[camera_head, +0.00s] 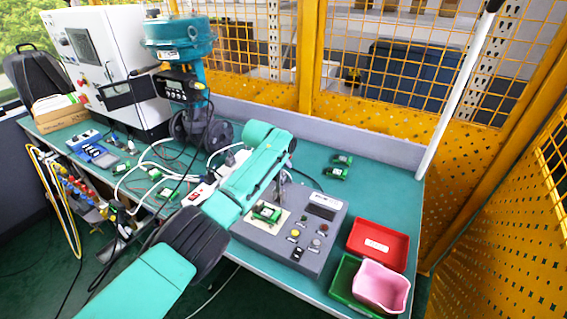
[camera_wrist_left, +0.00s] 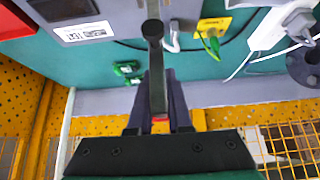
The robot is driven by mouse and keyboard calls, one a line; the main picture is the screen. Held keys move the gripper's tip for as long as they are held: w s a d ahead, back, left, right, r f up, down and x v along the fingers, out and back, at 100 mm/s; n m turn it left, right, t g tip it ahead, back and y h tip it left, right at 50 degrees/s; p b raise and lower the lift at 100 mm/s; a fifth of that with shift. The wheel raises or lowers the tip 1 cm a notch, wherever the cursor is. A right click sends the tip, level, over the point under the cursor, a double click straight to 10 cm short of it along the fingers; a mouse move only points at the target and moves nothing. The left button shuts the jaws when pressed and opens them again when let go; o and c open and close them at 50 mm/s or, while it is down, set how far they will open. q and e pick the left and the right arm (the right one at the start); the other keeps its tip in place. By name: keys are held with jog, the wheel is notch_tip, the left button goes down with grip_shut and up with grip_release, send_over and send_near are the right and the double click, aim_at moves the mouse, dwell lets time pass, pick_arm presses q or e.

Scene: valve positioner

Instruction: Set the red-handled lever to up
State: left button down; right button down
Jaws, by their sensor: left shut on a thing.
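The lever (camera_wrist_left: 154,58) shows in the left wrist view as a dark bar with a round black end near the grey test box. A small red part (camera_wrist_left: 160,125), seemingly its handle, shows between my fingers. My left gripper (camera_wrist_left: 157,78) is shut on the lever, with one dark finger on each side. In the head view my teal left arm reaches over the box, and my left gripper (camera_head: 283,178) is small and partly hidden by the wrist. The lever's exact tilt cannot be told there. My right gripper is not in view.
The grey test box (camera_head: 325,232) carries a green board, buttons and a display. A red tray (camera_head: 378,244), a green tray (camera_head: 343,281) and a pink tray (camera_head: 381,287) stand right of it. A blue-teal valve actuator (camera_head: 180,40) and white cabinet (camera_head: 110,65) stand behind left.

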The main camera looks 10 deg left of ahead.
pick_arm(q)
jog(key=shift+s+f, duration=0.2)
jog(key=shift+f, duration=0.35)
jog(key=c, duration=1)
grip_release()
jog(key=o, duration=1)
jog(key=shift+w+r, duration=0.1)
jog(key=shift+w, duration=0.2)
jog(key=shift+r, duration=0.1)
jog(key=shift+r, duration=0.1)
